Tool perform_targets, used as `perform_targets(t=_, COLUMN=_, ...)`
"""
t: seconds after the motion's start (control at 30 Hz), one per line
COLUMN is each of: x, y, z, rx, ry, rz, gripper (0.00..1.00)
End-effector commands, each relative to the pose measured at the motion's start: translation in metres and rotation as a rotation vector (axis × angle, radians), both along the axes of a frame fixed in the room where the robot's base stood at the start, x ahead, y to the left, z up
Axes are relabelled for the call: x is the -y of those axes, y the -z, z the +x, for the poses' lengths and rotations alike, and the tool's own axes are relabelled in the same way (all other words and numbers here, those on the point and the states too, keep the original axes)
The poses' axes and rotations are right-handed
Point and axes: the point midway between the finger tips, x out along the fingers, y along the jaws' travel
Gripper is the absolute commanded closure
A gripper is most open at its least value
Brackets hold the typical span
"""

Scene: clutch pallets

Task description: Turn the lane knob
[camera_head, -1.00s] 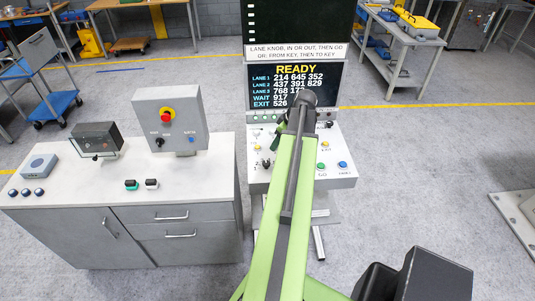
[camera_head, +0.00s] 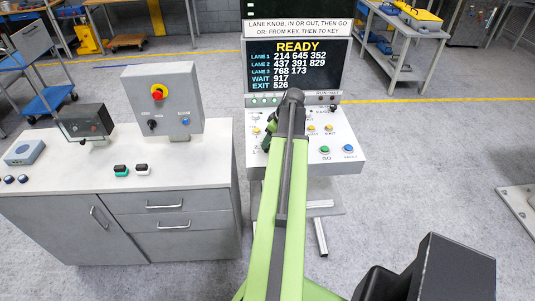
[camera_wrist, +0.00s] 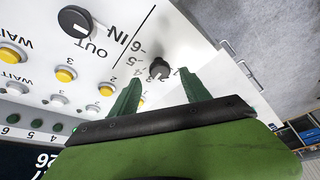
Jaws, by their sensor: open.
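The control panel (camera_head: 345,157) stands ahead, below a screen (camera_head: 292,66) reading READY with lane numbers. In the wrist view a small dark round knob (camera_wrist: 159,69), with printed numbers around it, sits on the white panel. I take it for the lane knob. My gripper (camera_wrist: 159,77) is open, its two green fingers on either side of the knob in the picture. I cannot tell whether they touch it or how far off it is. In the head view my arm covers part of the panel, and the knob is not clear there.
A larger black knob (camera_wrist: 76,22) marked IN and OUT is nearby on the panel. Several yellow buttons (camera_wrist: 66,74) lie to the left in the wrist view. A grey cabinet (camera_head: 160,215) with a control box (camera_head: 162,100) stands left. Open floor (camera_head: 430,170) lies right.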

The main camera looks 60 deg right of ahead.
Motion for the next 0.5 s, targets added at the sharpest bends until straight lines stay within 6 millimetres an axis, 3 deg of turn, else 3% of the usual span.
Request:
perform_targets(t=0.03, x=0.001, y=0.021, z=0.005, rx=0.000, ry=-0.001, rz=0.000, gripper=0.45)
perform_targets(t=0.13, x=0.001, y=0.033, z=0.011, rx=0.000, ry=0.000, rz=0.000, gripper=0.45)
perform_targets(t=0.5, x=0.000, y=0.035, z=0.015, rx=0.000, ry=0.000, rz=0.000, gripper=0.48)
